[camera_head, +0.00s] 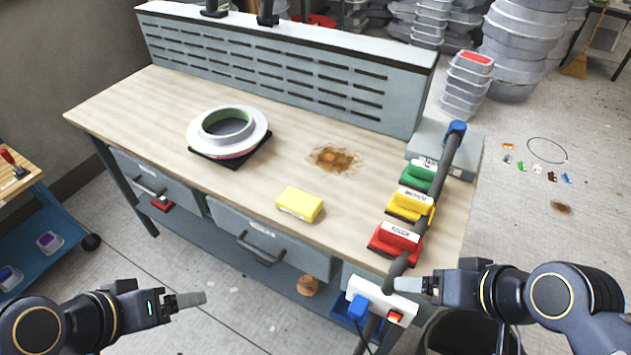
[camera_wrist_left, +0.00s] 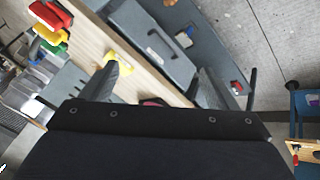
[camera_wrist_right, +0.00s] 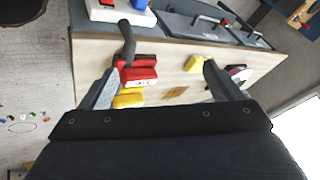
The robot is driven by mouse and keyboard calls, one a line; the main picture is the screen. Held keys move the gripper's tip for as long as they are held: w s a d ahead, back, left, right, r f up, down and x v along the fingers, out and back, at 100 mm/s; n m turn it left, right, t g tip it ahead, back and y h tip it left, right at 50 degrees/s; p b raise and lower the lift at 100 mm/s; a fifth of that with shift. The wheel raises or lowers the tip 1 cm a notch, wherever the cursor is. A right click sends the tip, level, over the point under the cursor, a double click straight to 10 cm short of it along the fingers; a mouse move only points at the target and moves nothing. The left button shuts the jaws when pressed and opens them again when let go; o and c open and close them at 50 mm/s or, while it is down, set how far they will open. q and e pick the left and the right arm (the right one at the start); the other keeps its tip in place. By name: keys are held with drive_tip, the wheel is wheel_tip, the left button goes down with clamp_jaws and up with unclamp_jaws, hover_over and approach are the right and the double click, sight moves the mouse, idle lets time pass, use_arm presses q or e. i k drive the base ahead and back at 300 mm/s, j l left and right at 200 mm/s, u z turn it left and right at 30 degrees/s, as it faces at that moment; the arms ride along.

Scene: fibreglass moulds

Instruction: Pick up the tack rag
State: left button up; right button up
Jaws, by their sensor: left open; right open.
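The tack rag looks to be the folded yellow block (camera_head: 300,203) lying near the front edge of the workbench (camera_head: 130,100), right of the round mould. It also shows in the left wrist view (camera_wrist_left: 120,62) and the right wrist view (camera_wrist_right: 194,63). My left gripper (camera_head: 203,298) is open and empty, in front of the bench, left of and nearer than the yellow block. My right gripper (camera_head: 388,284) is open and empty at the bench's front right, by the white power strip and the red sanding block.
A white ring mould (camera_head: 258,133) sits on a dark plate. Green (camera_head: 417,176), yellow (camera_head: 410,205) and red (camera_head: 394,240) blocks line the right side beside a dark hose. A brown stain (camera_head: 334,158) marks the top. A slotted panel (camera_head: 270,62) stands behind. Bare wood surrounds the yellow block.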

sight(306, 206)
drive_tip(key=i+j+z, duration=0.1)
drive_tip(key=z, duration=0.3)
drive_tip(key=j+z, duration=0.2)
drive_tip(key=z, duration=0.15)
drive_tip(key=i+j+z, duration=0.15)
drive_tip(key=j, duration=0.7)
drive_tip(key=i+j+z, duration=0.2)
drive_tip(key=j, duration=0.6)
drive_tip(key=j+z, duration=0.15)
drive_tip(key=j, duration=0.7)
